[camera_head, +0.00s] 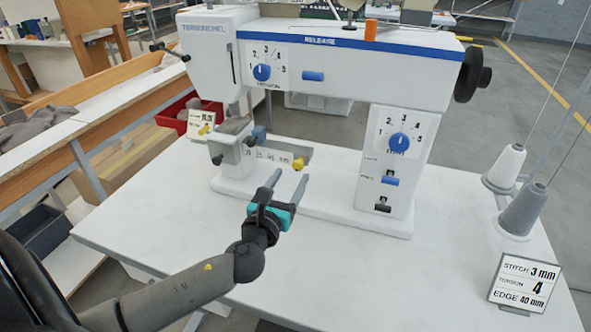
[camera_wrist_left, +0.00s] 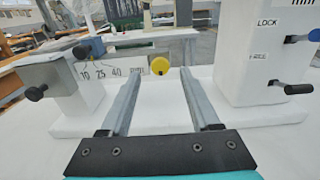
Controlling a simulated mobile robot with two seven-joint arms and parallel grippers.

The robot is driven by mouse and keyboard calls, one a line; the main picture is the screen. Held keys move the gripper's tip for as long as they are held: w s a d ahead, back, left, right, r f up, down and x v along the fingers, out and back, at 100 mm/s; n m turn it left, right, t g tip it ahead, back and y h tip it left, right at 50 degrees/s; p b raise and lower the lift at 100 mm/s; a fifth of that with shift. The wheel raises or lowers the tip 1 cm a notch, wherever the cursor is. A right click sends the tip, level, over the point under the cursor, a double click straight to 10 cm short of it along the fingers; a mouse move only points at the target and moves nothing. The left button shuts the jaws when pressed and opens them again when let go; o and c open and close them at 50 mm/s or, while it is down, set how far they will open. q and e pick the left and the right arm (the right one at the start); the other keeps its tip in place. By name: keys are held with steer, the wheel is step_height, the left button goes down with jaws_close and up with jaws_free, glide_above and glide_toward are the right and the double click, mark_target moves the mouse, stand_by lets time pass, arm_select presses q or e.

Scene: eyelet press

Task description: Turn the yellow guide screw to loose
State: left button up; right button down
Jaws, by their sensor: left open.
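The yellow guide screw (camera_head: 298,164) sits at the front of the guide scale, low on the white sewing machine. In the left wrist view the yellow screw (camera_wrist_left: 160,66) is a round knob just beyond the fingertips, near the right end of the scale (camera_wrist_left: 112,72). My left gripper (camera_head: 288,178) is open and empty, its two grey fingers pointing at the screw from the front. In the left wrist view the left gripper (camera_wrist_left: 158,75) has the knob roughly centred between its fingers, with a gap ahead. The right gripper is not in view.
A blue knob (camera_wrist_left: 81,50) with a black handle stands left of the scale. The machine's right column (camera_head: 391,160) carries a dial and levers. Thread cones (camera_head: 522,208) and a settings card (camera_head: 522,283) stand at the right. The front tabletop (camera_head: 370,275) is clear.

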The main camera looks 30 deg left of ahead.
mark_target(297, 166)
arm_select(q)
steer(key=shift+x, duration=2.2)
jaws_close()
